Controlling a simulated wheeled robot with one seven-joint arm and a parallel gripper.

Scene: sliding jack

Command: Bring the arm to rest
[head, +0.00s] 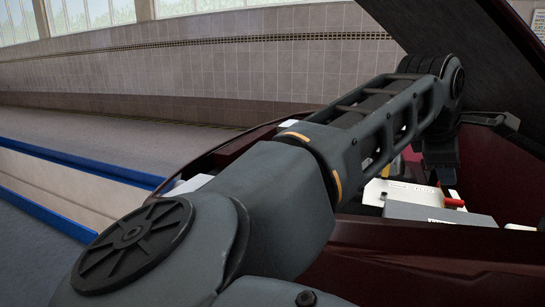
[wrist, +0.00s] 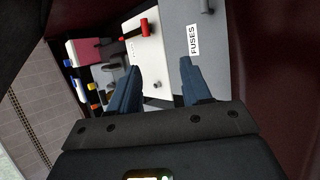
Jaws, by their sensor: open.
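My arm (head: 350,130) reaches across the head view, from the lower left to the upper right, with its end bent down into an open dark red bay. My gripper shows in the wrist view (wrist: 160,65) with its two blue-grey fingers apart and nothing between them. The fingers point at a cream block (wrist: 148,60) with red parts and a grey box (wrist: 208,30) marked FUSES. I cannot tell whether the fingertips touch anything.
A raised dark lid (head: 440,40) stands close beside the arm's end. The dark red bay rim (head: 400,262) runs along the front. In the wrist view, blue, yellow and red caps (wrist: 88,87) lie to the left. Blue rails (head: 75,160) and open floor lie left.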

